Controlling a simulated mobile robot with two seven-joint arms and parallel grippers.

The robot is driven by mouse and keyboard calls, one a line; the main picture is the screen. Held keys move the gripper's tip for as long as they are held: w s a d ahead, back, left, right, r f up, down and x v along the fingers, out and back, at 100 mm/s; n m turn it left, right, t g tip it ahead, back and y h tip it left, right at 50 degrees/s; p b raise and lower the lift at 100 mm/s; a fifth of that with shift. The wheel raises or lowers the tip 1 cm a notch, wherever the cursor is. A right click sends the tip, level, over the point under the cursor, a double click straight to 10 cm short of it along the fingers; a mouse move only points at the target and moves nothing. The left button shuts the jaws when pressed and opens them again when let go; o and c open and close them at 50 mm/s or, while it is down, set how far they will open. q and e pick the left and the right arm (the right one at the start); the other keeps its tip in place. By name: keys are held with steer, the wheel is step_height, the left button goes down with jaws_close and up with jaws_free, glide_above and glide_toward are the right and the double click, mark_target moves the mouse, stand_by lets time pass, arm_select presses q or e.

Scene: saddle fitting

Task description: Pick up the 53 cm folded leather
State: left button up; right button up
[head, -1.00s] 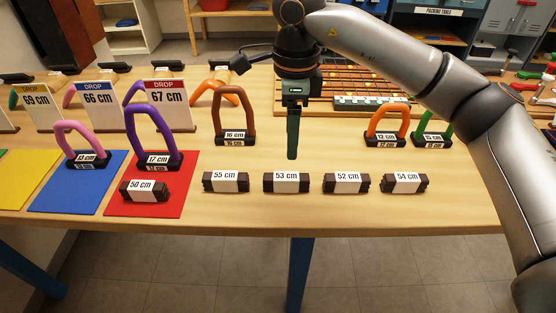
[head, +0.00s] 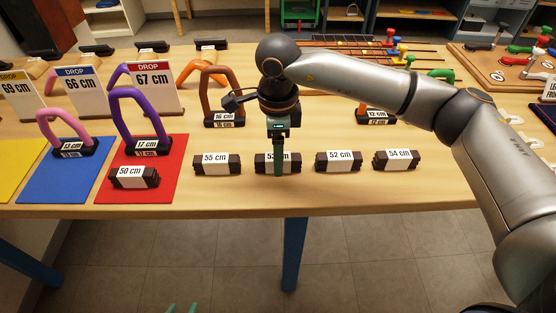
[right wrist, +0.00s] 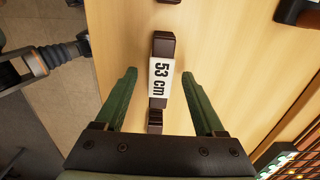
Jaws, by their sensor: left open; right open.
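The 53 cm folded leather (head: 264,162) is a dark brown strip bundle with a white label, lying in a row on the table. My right gripper (head: 278,172) is over it, partly hiding its label. In the right wrist view the leather (right wrist: 161,70) lies between the two open green fingers of that gripper (right wrist: 158,73), with a gap on both sides. Whether the fingers reach down to its height I cannot tell.
The 55 cm leather (head: 217,163) lies close on the left, the 52 cm leather (head: 338,161) close on the right, then the 54 cm leather (head: 396,160). The 50 cm leather (head: 134,177) is on the red mat (head: 112,194). A brown arch (head: 208,90) stands behind.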

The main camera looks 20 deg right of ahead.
steer(key=shift+f, duration=0.75)
steer(key=shift+c, duration=0.2)
jaws_close()
